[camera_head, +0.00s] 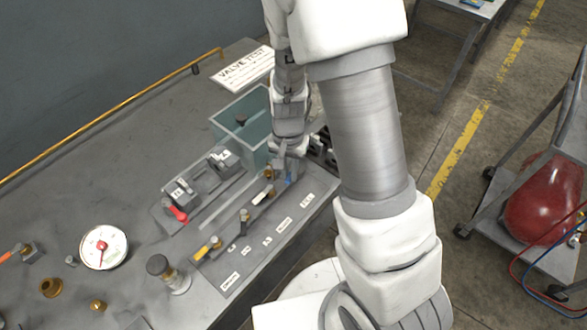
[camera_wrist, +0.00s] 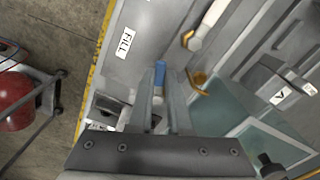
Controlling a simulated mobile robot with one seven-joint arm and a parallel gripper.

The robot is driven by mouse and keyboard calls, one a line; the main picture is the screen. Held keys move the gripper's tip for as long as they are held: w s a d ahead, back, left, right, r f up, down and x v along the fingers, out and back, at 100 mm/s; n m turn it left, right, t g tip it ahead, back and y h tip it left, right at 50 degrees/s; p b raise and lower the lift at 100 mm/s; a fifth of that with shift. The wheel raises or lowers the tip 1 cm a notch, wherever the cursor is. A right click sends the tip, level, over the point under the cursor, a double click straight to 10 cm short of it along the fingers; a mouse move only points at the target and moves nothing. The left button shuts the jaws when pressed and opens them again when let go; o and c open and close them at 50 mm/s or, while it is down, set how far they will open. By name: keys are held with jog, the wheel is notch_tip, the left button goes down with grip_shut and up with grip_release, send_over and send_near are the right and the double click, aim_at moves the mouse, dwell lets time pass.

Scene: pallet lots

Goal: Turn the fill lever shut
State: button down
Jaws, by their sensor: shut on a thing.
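The fill lever has a blue handle (camera_wrist: 160,74), seen in the wrist view beside a white FILL label (camera_wrist: 125,43). My gripper (camera_wrist: 160,88) is shut on this blue handle, one finger on each side. In the head view only a bit of the blue handle (camera_head: 289,181) shows under my gripper (camera_head: 286,168). The lever's pivot and exact angle are mostly hidden by the fingers.
A white-handled lever (camera_wrist: 212,18) with a brass fitting is close by. A clear tank (camera_head: 228,118) stands behind my gripper. Red (camera_head: 176,213) and yellow (camera_head: 203,250) levers, a gauge (camera_head: 103,247) and a plunger (camera_head: 160,268) are to the left on the bench.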

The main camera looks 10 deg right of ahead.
jog(key=shift+w+a+m+p, duration=0.15)
jog(key=shift+a+m+p, duration=0.1)
jog(key=shift+m, duration=0.5)
jog(key=shift+w+a+m+p, duration=0.15)
jog(key=shift+w+m+p, duration=0.1)
jog(key=shift+m, duration=0.45)
jog(key=shift+w+a+m+p, duration=0.1)
jog(key=shift+a+m+p, duration=0.15)
jog(key=shift+m, duration=0.5)
jog(key=c, duration=0.8)
grip_release()
jog(key=shift+c, duration=0.2)
